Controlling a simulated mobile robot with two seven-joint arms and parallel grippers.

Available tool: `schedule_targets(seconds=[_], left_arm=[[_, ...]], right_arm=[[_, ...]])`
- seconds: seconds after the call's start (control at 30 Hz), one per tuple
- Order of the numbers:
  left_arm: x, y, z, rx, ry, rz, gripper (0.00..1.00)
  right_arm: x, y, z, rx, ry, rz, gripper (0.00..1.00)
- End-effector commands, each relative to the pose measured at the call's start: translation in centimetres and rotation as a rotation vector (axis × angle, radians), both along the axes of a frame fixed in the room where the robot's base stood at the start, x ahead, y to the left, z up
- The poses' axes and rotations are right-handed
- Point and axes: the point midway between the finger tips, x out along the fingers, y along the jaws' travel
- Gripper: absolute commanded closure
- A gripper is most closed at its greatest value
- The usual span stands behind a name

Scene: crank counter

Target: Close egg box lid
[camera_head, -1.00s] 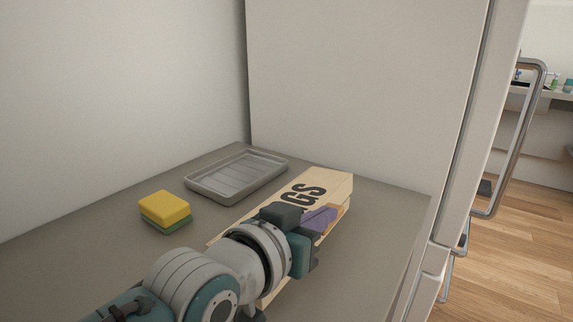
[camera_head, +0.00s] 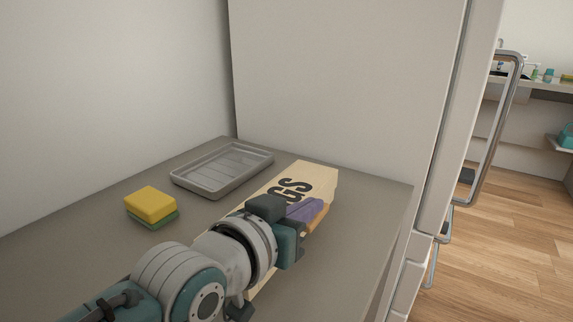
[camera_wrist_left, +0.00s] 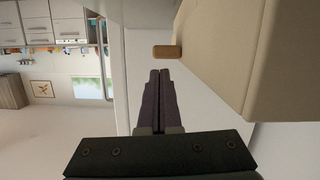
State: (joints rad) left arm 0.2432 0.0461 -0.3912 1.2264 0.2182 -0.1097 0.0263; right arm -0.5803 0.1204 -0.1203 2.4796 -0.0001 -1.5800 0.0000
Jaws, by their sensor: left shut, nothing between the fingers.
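The egg box (camera_head: 322,177) is a long cream carton with dark lettering on its top, on the grey counter. Its lid looks flat and down, but my left arm hides much of the near part. My left gripper (camera_head: 312,212), with purple fingers, is at the box's right side in the head view. In the left wrist view the left gripper's fingers (camera_wrist_left: 159,76) are together with nothing between them. The egg box (camera_wrist_left: 235,55) fills the upper right there, with a small brown tab (camera_wrist_left: 167,51) just beyond the fingertips. My right gripper is in neither view.
A grey ribbed tray (camera_head: 222,168) and a yellow and green sponge (camera_head: 151,206) lie left of the box on the counter (camera_head: 90,240). A tall pale panel (camera_head: 345,80) stands behind. A metal handle (camera_head: 495,130) is to the right, above open wooden floor.

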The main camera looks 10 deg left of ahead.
Motion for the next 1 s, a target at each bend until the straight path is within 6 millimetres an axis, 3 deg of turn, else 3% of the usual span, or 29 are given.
schedule_targets(seconds=[0.03, 0.13, 0.2, 0.5, 0.77, 0.87, 1.0], left_arm=[[0.1, 0.0, 1.8, 0.001, -0.001, 0.001, 1.00], [0.4, 0.1, 4.1, 0.001, -0.002, 0.002, 1.00], [-1.3, 0.8, 3.5, 0.002, 0.005, 0.003, 1.00], [-6.9, 2.7, 4.8, 0.001, 0.002, 0.002, 1.00], [-9.1, 3.4, 5.4, 0.009, 0.023, 0.002, 1.00], [-10.6, 3.7, 5.6, 0.045, 0.109, 0.004, 1.00], [-14.9, 5.4, 6.1, 0.145, 0.340, 0.020, 1.00]], right_arm=[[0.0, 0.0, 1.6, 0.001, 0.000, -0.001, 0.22], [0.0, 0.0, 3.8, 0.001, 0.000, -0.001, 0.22], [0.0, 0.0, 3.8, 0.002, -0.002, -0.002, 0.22], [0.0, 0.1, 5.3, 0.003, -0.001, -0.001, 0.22], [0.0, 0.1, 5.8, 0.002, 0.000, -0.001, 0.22], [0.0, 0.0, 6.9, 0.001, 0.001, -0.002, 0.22], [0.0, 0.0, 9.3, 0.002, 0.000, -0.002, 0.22]])
